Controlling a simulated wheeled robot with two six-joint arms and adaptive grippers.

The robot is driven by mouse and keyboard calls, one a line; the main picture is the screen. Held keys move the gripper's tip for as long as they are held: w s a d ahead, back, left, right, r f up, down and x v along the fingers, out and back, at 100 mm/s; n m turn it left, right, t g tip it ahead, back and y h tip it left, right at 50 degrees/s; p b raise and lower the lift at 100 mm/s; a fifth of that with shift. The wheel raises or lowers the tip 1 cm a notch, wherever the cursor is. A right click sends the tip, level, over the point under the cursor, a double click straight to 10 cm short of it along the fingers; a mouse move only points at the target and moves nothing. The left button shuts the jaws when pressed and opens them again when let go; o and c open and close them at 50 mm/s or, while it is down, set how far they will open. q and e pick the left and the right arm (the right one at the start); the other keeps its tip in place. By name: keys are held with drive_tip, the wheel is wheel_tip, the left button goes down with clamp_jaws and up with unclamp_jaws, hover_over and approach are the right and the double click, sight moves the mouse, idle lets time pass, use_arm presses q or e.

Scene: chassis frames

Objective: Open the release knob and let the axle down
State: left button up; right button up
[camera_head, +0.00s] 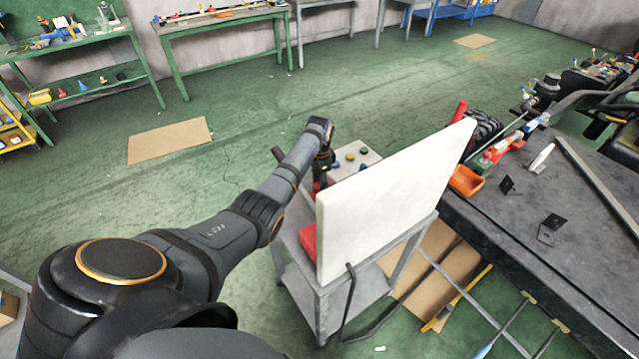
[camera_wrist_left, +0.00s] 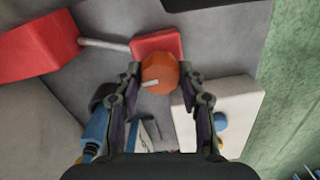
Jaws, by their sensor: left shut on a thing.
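The release knob (camera_wrist_left: 160,74) is a round orange-red knob with a short pale pin, beside a red block (camera_wrist_left: 156,43), in the left wrist view. My left gripper (camera_wrist_left: 161,84) is shut on it, one fingertip on each side. In the head view my left gripper (camera_head: 321,180) points down over the small grey cart, and the white panel partly hides the place below it. I cannot make out the knob there. A pale rod (camera_wrist_left: 103,44) runs from a larger red body (camera_wrist_left: 38,44) to the red block. I cannot identify the axle. My right gripper is not in view.
An upright white panel (camera_head: 390,200) stands along the right side of the cart (camera_head: 330,300). A pale box (camera_head: 353,158) with coloured buttons sits behind the gripper. A dark workbench (camera_head: 560,250) with parts is at right. Green floor is open at the left.

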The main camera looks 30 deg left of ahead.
use_arm(q)
drive_tip(key=shift+r+n+p, duration=0.25)
drive_tip(key=shift+n+p, duration=0.65)
drive_tip(key=shift+n, duration=0.2)
drive_tip(key=n+p, duration=0.1)
drive_tip(key=n, duration=0.1)
drive_tip(key=shift+n, duration=0.4)
drive_tip(key=n+p, duration=0.1)
drive_tip(key=n, duration=0.2)
drive_tip(key=shift+w+f+p, duration=0.1)
drive_tip(key=shift+p, duration=0.25)
drive_tip(key=shift+n+p, duration=0.3)
drive_tip(key=shift+n, duration=1.3)
drive_tip(key=o, duration=1)
drive_tip(key=shift+o, duration=0.9)
drive_tip(key=shift+f, duration=0.1)
